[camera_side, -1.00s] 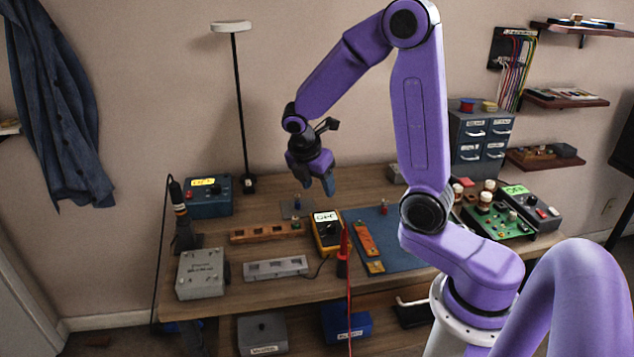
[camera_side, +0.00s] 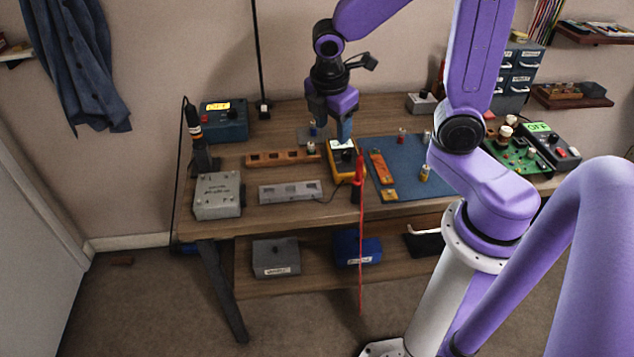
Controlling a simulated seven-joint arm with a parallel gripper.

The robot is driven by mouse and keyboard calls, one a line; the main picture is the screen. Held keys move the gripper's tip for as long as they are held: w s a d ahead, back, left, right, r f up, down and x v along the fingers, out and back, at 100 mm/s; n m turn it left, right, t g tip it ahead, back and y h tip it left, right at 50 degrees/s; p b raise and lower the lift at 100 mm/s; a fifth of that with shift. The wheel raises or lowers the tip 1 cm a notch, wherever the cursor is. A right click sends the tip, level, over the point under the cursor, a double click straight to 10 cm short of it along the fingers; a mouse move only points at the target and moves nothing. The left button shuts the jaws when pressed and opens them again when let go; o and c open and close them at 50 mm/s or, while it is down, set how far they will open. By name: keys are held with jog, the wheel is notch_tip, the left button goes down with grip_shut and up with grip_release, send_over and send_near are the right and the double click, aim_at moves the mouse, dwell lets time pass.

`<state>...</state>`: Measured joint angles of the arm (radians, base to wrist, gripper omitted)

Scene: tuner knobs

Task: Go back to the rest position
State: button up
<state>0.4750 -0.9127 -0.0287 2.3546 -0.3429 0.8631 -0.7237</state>
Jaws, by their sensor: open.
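My gripper (camera_side: 331,125) hangs pointing down above the middle of the wooden workbench. Its two blue fingertips are apart, and I see nothing held between them. It shows just behind the yellow multimeter (camera_side: 343,173) and overlaps a small grey plate with a knob (camera_side: 311,147) behind the wooden slotted strip. I cannot tell how high the fingertips are above the bench or whether they touch anything. No marker for the rest position shows.
A blue mat (camera_side: 405,183) with orange strips and small knobs lies right of the multimeter. A red probe (camera_side: 359,170) stands in front. A wooden strip (camera_side: 284,158), grey strip (camera_side: 290,190) and grey box (camera_side: 217,195) lie left. A green board (camera_side: 515,155) is at right.

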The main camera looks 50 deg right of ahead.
jog(key=s+a+m+y, duration=0.1)
jog(key=s+a, duration=0.2)
jog(key=s, duration=0.6)
jog(key=s+a+r+m+y, duration=0.1)
jog(key=s+a+m+y, duration=0.1)
jog(key=s, duration=0.7)
jog(key=shift+s+a+r+g, duration=0.2)
jog(key=shift+a+r+g, duration=0.15)
jog(key=shift+a, duration=0.3)
